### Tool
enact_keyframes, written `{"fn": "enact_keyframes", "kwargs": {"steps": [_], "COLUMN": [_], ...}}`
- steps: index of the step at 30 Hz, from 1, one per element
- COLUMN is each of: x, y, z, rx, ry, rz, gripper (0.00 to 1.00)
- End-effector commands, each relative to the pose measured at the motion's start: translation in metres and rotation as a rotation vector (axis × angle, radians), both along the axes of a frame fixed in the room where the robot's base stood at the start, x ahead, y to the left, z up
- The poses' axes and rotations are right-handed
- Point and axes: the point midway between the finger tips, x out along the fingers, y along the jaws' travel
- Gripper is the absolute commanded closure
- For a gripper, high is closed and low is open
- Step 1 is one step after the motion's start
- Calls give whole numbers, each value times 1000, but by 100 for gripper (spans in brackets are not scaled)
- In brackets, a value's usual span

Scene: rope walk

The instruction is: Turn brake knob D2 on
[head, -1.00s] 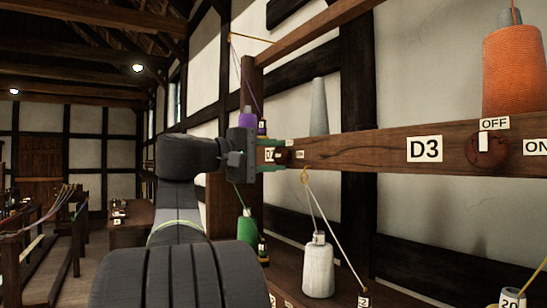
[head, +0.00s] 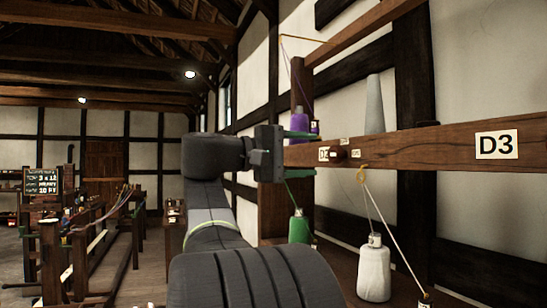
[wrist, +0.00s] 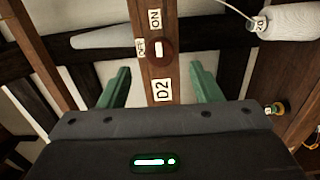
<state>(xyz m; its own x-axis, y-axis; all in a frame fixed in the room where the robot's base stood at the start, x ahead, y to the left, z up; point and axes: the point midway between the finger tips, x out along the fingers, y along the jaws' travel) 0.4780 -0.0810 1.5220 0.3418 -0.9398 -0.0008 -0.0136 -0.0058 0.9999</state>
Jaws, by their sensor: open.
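Brake knob D2 (wrist: 161,50) is a round dark-red knob with a white mark on a wooden rail. In the wrist view the white mark seems to run up and down, in line with the ON label (wrist: 155,19); the OFF label (wrist: 141,48) is left of the knob. The D2 label (wrist: 162,89) is nearer me. My gripper (wrist: 160,71) is open, its green fingers on either side of the rail, apart from the knob. In the head view the knob (head: 337,155) is small, just right of my gripper (head: 302,156).
The rail (head: 430,147) runs right to the D3 label (head: 497,145). A white spool (head: 374,272), a green spool (head: 299,228) and a purple spool (head: 300,121) stand close by, with cords strung near the rail. Open floor (head: 145,280) lies left.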

Motion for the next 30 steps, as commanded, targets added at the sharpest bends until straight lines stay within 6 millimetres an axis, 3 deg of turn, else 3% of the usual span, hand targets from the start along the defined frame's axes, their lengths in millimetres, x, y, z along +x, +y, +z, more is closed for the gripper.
{"fn": "enact_keyframes", "kwargs": {"steps": [6,12,18,30], "x": [-13,-21,-26,-26], "y": [39,63,72,72], "z": [-1,-1,0,0], "rx": [0,0,0,0], "ry": [0,0,0,0], "rz": [5,3,0,-1], "gripper": [42,42,42,42]}}
